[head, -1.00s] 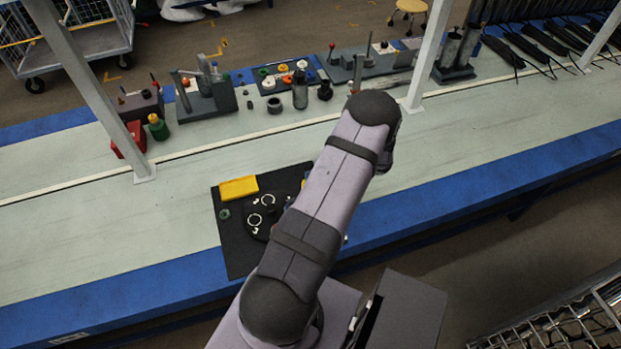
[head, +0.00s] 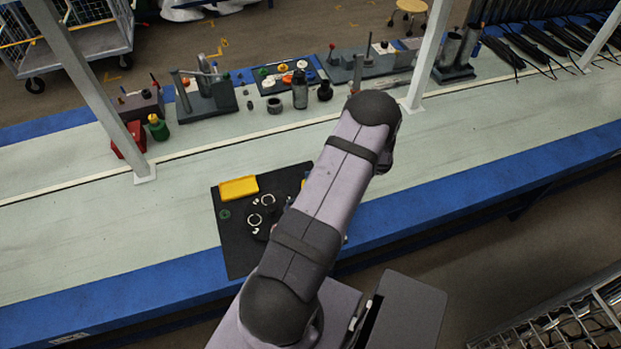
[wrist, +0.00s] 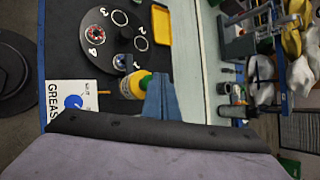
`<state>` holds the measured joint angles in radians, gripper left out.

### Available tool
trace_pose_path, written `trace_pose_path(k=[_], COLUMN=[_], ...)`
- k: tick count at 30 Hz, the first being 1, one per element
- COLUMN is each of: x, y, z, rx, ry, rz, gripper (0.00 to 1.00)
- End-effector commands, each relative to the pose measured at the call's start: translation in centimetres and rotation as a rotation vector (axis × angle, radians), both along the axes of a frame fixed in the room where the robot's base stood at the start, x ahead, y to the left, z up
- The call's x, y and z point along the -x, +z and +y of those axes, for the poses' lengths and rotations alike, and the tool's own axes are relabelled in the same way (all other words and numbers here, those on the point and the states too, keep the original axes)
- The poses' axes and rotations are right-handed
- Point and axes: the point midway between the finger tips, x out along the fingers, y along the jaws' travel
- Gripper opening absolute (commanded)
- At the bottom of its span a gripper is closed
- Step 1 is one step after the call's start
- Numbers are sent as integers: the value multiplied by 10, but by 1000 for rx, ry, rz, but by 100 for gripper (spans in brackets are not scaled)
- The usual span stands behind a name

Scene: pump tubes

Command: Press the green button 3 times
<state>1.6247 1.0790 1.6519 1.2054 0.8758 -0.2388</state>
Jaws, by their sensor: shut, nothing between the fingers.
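The green button (head: 224,214) is a small round green disc on the black mat (head: 235,258), left of the black dial and below the yellow tray in the head view. In the head view my arm leans across the mat's right side and hides my gripper. In the wrist view two blue-grey fingers of my gripper (wrist: 160,92) stand close together with nothing between them. They appear beside a yellow-green bottle (wrist: 136,84); I cannot tell if they touch it.
A yellow tray (head: 239,187) and a black dial (head: 262,215) with ring marks lie on the mat. A white card reading GREASE (wrist: 70,98) shows in the wrist view. Parts and fixtures stand along the bench's back edge. The bench left of the mat is clear.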

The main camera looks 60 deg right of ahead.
Motion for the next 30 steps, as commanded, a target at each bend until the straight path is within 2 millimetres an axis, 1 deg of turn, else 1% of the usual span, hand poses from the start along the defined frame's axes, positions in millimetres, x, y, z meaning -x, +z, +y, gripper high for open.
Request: trace_pose_path(k=[10, 21, 30], x=[0, 0, 0], y=[-1, -10, -9], z=[0, 0, 0], rx=[0, 0, -1], ry=[0, 0, 1], rz=[0, 0, 1], gripper=[0, 0, 0])
